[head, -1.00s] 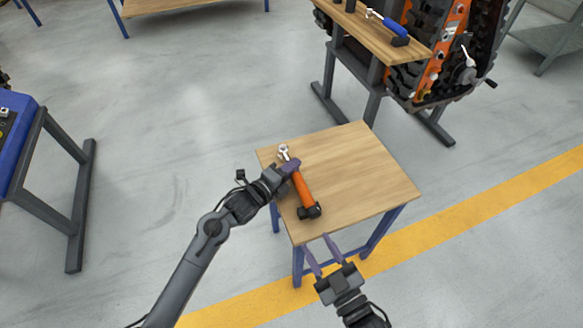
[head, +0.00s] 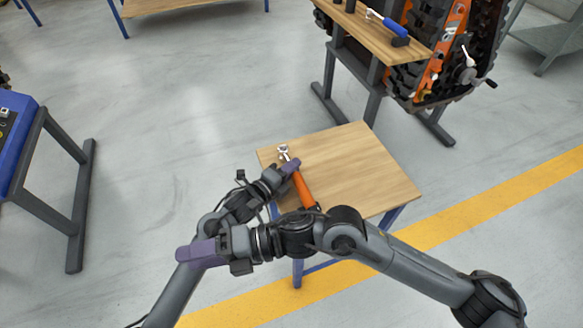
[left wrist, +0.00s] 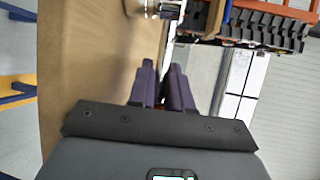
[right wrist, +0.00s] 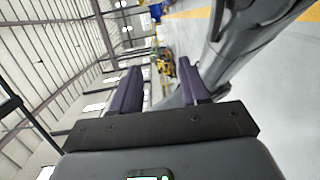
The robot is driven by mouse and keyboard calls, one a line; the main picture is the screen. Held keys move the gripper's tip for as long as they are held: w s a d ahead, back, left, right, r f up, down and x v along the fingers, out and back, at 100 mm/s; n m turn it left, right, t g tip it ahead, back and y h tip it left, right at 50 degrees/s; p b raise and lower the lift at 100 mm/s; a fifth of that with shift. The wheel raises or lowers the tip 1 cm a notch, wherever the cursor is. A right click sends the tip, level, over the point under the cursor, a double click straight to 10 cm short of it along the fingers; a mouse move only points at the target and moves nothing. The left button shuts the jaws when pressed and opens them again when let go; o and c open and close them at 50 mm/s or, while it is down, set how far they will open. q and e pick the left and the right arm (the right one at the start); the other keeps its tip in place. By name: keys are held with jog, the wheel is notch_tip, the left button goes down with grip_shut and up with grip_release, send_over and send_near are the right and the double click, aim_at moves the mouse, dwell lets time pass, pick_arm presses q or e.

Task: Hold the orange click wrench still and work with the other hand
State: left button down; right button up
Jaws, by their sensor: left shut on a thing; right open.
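The orange click wrench (head: 303,189) lies along the left part of the small wooden table (head: 365,180), its silver head (head: 284,152) toward the back left edge. My left gripper (head: 291,166) is shut on it near the head end; its fingers also show in the left wrist view (left wrist: 164,88), where the wrench is mostly hidden. The wrench's black end is partly hidden behind my right arm. My right gripper (head: 186,254) is empty, left of the table and pointing left, in front of my left forearm. It is open in the right wrist view (right wrist: 160,85).
The table's middle and right are bare. At the back right, a wooden bench (head: 385,32) holds a blue-handled tool (head: 395,27) beside an orange and black tracked carrier (head: 440,60). A blue-topped stand (head: 18,145) is at far left. The floor between is clear.

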jog(key=n+h, duration=0.2)
jog(key=t+h, duration=0.3)
jog(key=h, duration=0.9)
send_over(316, 211)
jog(key=d, duration=0.2)
jog(key=d+x, duration=0.1)
jog(key=x, duration=0.2)
jog(key=shift+w+a+x, duration=0.1)
jog(key=shift+w+x, duration=0.05)
jog(key=shift+x, duration=1)
jog(key=shift+w+a+x, duration=0.1)
jog(key=shift+w+x, duration=0.05)
jog(key=shift+x, duration=1)
jog(key=shift+w+a+x, duration=0.1)
jog(key=shift+w+x, duration=0.05)
jog(key=shift+x, duration=0.95)
